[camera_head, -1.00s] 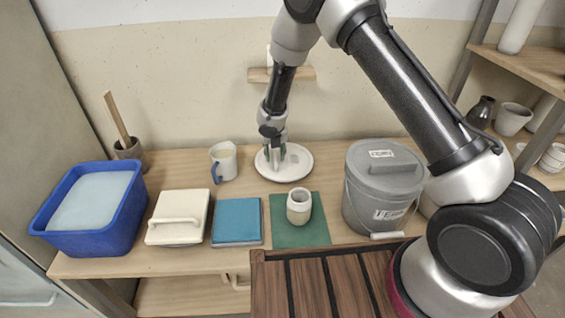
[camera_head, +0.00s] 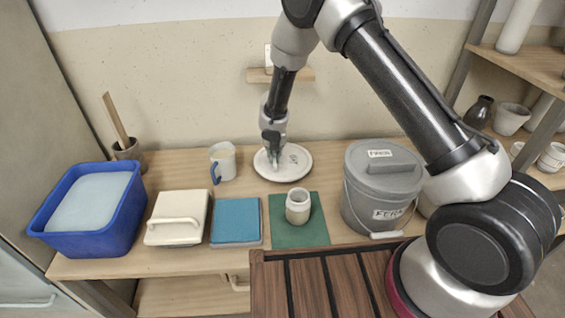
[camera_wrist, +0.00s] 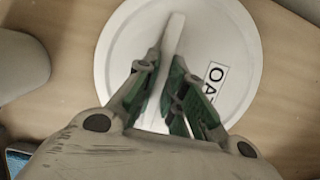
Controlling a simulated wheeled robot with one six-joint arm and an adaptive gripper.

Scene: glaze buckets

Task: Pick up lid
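The lid (camera_head: 303,172) is a round white disc lying flat at the back middle of the bench, with a dark-lettered label. It fills much of the wrist view (camera_wrist: 118,60), where part of the label reads "OA". A raised pale bar handle (camera_wrist: 174,32) runs across it. My gripper (camera_head: 273,163) is down at the lid, left of the label. In the wrist view my gripper's two green-padded fingers (camera_wrist: 166,62) stand close in on either side of the handle and appear shut on it. The handle's lower part is partly hidden between the fingers.
A white mug (camera_head: 224,162) stands left of the lid. A small jar (camera_head: 298,207) stands on a green mat (camera_head: 282,236) in front. A grey lidded bucket (camera_head: 365,215) is at right, and a blue tub (camera_head: 120,220) at far left. A wall shelf (camera_head: 300,74) is behind.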

